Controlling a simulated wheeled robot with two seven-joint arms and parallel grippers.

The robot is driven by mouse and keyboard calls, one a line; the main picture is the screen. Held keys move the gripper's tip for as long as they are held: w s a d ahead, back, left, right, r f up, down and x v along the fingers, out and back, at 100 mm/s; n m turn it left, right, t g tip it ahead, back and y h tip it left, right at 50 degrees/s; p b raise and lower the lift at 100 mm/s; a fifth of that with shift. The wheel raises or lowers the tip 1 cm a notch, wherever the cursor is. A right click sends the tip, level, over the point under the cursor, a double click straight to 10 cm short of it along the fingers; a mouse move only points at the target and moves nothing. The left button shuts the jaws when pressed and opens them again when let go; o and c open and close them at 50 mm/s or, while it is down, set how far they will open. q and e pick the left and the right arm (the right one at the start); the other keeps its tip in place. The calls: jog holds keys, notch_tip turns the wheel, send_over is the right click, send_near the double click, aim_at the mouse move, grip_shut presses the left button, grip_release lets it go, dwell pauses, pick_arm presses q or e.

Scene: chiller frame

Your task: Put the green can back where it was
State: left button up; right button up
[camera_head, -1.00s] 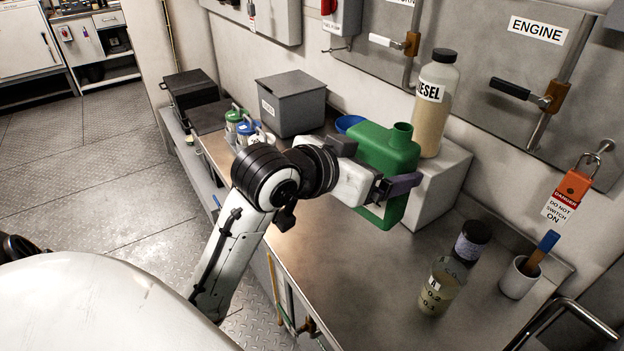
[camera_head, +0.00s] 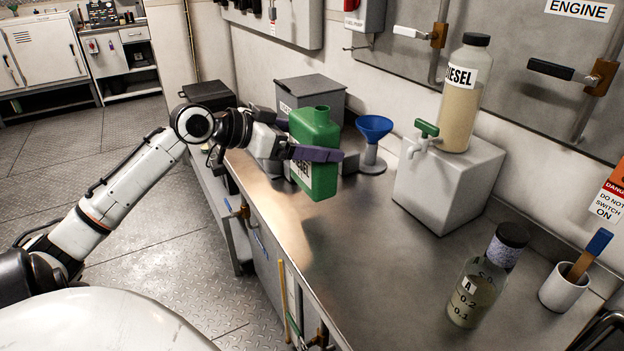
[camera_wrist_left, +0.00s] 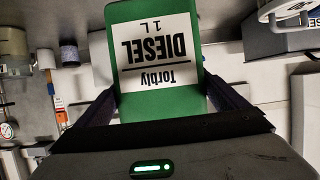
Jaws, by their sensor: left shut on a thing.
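The green can (camera_head: 316,130) is a rectangular can with a short open spout at its top. It is upright or nearly so, above the left part of the steel bench. My left gripper (camera_head: 318,155) is shut on the green can, with a dark finger across its side. In the left wrist view the can (camera_wrist_left: 158,95) fills the space between the fingers, and its white label reads "Torbly DIESEL 1 L" upside down. I cannot tell how far the can's bottom is above the bench. My right gripper is not in view.
A blue funnel (camera_head: 373,128) in a grey holder stands just right of the can. A grey lidded box (camera_head: 310,95) is behind it. A white block (camera_head: 450,180) with a tap and diesel bottle (camera_head: 465,100) stands further right.

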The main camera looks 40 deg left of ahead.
aim_at(301, 168)
pick_arm(q)
notch_tip(301, 168, down, 7)
jog(key=shift+r, duration=0.1)
dwell(0.3)
jog(key=o, duration=1.3)
jog(key=shift+b, duration=0.3)
jog(key=v, duration=1.2)
